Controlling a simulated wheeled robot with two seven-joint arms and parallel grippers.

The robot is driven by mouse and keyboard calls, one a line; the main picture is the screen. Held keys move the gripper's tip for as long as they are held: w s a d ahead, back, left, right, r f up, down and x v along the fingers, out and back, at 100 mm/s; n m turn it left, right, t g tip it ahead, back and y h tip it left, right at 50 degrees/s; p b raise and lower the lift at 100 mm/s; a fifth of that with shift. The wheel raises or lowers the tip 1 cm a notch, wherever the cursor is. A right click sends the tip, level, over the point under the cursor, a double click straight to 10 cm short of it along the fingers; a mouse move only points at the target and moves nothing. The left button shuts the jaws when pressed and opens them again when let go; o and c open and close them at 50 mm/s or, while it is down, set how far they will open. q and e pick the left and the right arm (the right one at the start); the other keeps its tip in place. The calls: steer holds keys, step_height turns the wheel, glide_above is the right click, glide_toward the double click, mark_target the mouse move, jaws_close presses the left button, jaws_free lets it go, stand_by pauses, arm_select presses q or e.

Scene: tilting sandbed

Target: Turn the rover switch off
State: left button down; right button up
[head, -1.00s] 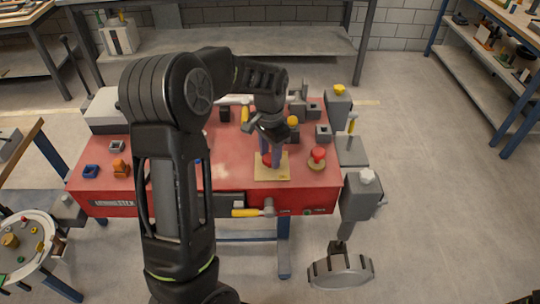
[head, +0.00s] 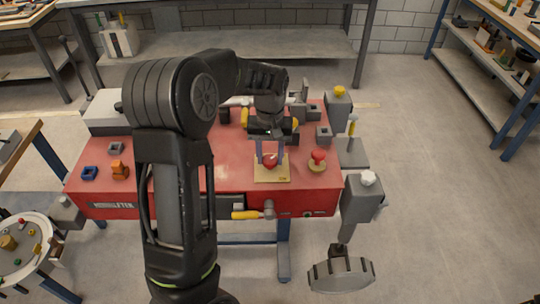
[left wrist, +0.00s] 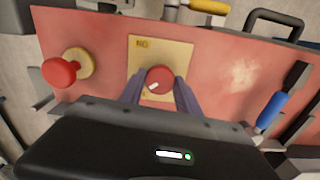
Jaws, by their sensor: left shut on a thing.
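The rover switch appears as a red round knob (head: 270,160) with a white mark, on a tan square plate (head: 262,176) on the red sandbed top (head: 225,178). It also shows in the left wrist view as the red knob (left wrist: 159,79) on its plate (left wrist: 146,48). My left gripper (head: 270,156) reaches down from above, and its two fingers stand on either side of the knob, shut on it. In the left wrist view the fingers (left wrist: 160,90) flank the knob, and its white mark points to the lower left. My right gripper is not in view.
A red mushroom button (head: 318,157) on a tan round base stands right of the plate. A yellow-handled lever (head: 247,214) is on the front face. Blue (head: 90,172) and orange (head: 119,169) blocks lie at the left. A grey wheel (head: 341,273) hangs at the right.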

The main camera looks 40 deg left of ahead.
mark_target(270, 159)
arm_select(q)
steer(key=shift+n, duration=0.5)
steer(key=c, duration=0.9)
jaws_free()
steer(key=shift+o, duration=0.2)
steer(key=shift+r, duration=0.1)
step_height(270, 159, up, 8)
steer(key=shift+f+b, duration=0.15)
steer(key=shift+b, duration=0.25)
